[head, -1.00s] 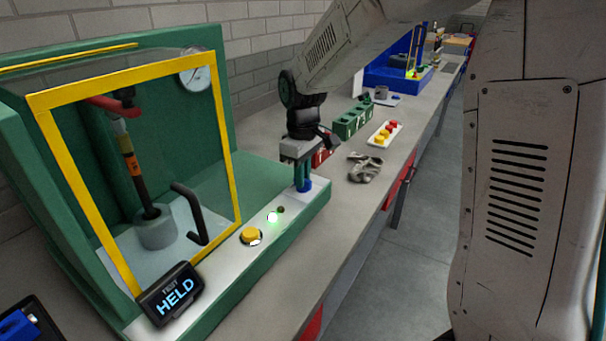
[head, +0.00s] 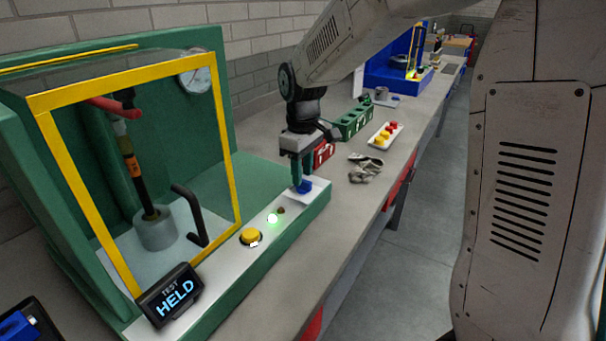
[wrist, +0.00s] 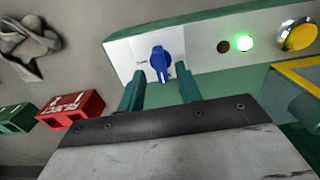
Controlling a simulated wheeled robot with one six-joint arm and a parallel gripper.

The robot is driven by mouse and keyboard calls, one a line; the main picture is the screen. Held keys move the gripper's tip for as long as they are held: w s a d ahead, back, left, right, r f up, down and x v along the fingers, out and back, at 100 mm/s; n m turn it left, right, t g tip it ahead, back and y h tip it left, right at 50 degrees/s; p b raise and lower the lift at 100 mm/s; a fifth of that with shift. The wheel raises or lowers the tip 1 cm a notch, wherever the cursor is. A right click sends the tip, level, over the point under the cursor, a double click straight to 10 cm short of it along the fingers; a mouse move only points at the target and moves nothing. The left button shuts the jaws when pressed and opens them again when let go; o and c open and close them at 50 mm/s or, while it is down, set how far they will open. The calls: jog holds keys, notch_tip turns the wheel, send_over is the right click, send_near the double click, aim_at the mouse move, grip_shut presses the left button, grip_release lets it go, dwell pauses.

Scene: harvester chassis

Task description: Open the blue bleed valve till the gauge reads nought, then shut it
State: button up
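The blue bleed valve (head: 305,187) sits on the white panel strip at the right end of the green test rig. In the wrist view the blue valve (wrist: 160,64) has its knob between the tips of my gripper (wrist: 161,70). The two green fingers are apart, with a gap on each side of the knob. In the head view my gripper (head: 300,178) points down at the valve and partly hides it. I cannot tell how far down the fingers reach around the knob. The round gauge (head: 195,79) stands behind the clear guard; its needle is too small to read.
A display (head: 171,293) reads "TEST HELD". A yellow button (head: 251,237) and a lit green lamp (head: 273,218) are along the panel. A red box (head: 323,153), green box (head: 352,122) and grey gloves (head: 366,166) lie beyond the rig.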

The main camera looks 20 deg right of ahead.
aim_at(303, 179)
notch_tip(303, 179, up, 6)
jog(key=shift+r, duration=0.15)
dwell(0.5)
jog(key=s+d+m, duration=0.1)
jog(key=s+m, duration=0.2)
jog(key=s, duration=1.2)
jog(key=s+d+m+t, duration=0.1)
jog(key=s+m, duration=0.3)
jog(key=s, duration=1.1)
jog(key=shift+d+r, duration=0.45)
jog(key=shift+d, duration=0.15)
jog(key=shift+s, duration=0.1)
